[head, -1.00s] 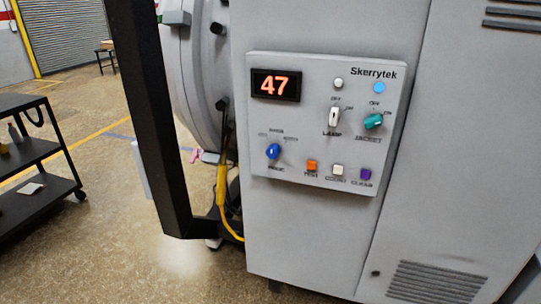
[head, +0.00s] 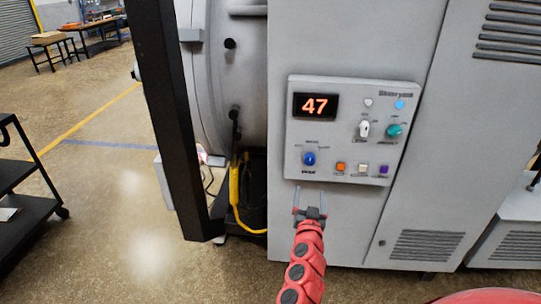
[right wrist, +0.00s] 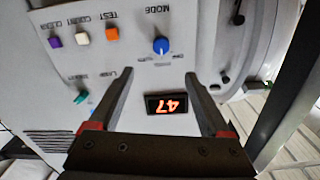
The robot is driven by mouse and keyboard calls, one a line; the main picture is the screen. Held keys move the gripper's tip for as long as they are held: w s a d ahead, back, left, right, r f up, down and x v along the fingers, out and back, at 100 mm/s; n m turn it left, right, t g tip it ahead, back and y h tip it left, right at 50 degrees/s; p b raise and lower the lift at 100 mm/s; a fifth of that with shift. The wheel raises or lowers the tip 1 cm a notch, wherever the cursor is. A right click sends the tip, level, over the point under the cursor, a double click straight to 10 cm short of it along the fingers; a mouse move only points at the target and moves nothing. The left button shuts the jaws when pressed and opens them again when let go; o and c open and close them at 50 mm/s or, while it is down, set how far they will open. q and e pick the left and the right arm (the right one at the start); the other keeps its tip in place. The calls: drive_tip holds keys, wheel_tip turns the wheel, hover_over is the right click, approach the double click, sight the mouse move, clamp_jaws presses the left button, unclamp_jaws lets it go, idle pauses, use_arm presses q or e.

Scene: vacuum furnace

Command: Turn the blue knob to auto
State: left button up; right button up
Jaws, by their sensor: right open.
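The blue knob (head: 309,159) sits at the lower left of the control panel (head: 345,108), below the red "47" display (head: 315,106). In the right wrist view, which is upside down, the blue knob (right wrist: 161,45) is labelled MODE. Its position labels are too small to read, and I cannot tell which one it points at. My right gripper (head: 310,194) is open and empty, just below the knob in the head view. In the right wrist view its two fingers (right wrist: 160,75) are apart, with the knob beyond the gap. My left gripper is not in view.
The panel also has a white switch (head: 364,129), a teal knob (head: 393,131) and orange (head: 341,167), white (head: 362,169) and purple (head: 383,170) buttons. A black post (head: 165,110) stands left of the cabinet. A yellow hose (head: 235,195) hangs beside it.

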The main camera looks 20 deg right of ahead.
drive_tip(key=p, duration=0.4)
approach(310, 163)
drive_tip(key=x, duration=0.6)
drive_tip(key=shift+w+r, duration=0.3)
drive_tip(key=shift+w, duration=0.1)
drive_tip(key=shift+w+d+f, duration=0.15)
drive_tip(key=shift+w+d, duration=0.05)
drive_tip(key=shift+w, duration=0.1)
drive_tip(key=shift+x, duration=1.05)
drive_tip(key=shift+w+d+f, duration=0.1)
drive_tip(key=shift+w+d, duration=0.25)
drive_tip(key=shift+w, duration=0.05)
clamp_jaws()
